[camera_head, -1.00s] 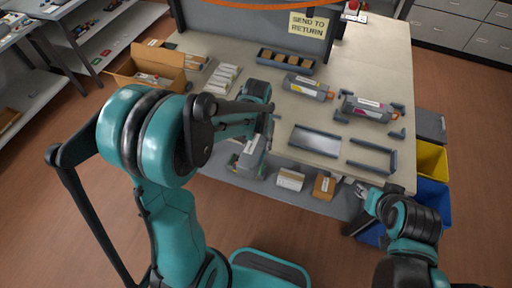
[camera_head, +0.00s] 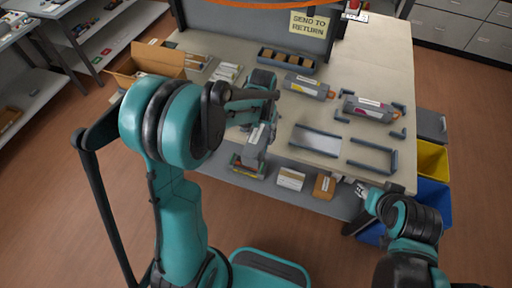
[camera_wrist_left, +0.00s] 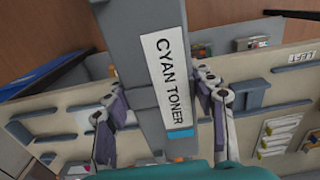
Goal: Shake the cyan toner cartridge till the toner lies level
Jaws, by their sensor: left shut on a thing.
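The cyan toner cartridge (camera_head: 256,146) is a grey box-shaped body with a white label. My left gripper (camera_head: 263,122) is shut on it and holds it near the table's front edge, its long side tilted in the head view. In the left wrist view the cartridge (camera_wrist_left: 150,40) fills the middle, and its label reads "CYAN TONER" with a cyan end. The fingers of the left gripper (camera_wrist_left: 163,100) lie on either side of it. The toner inside cannot be seen. My right gripper (camera_head: 361,190) is low by the table's front right; its finger opening is too small to judge.
A yellow-marked cartridge (camera_head: 307,87) and a magenta-marked cartridge (camera_head: 367,108) lie on the table. A flat grey plate (camera_head: 316,140), a bracket frame (camera_head: 372,155) and a dark tray (camera_head: 262,57) are nearby. An open cardboard box (camera_head: 120,73) stands left. Yellow (camera_head: 431,160) and blue bins stand right.

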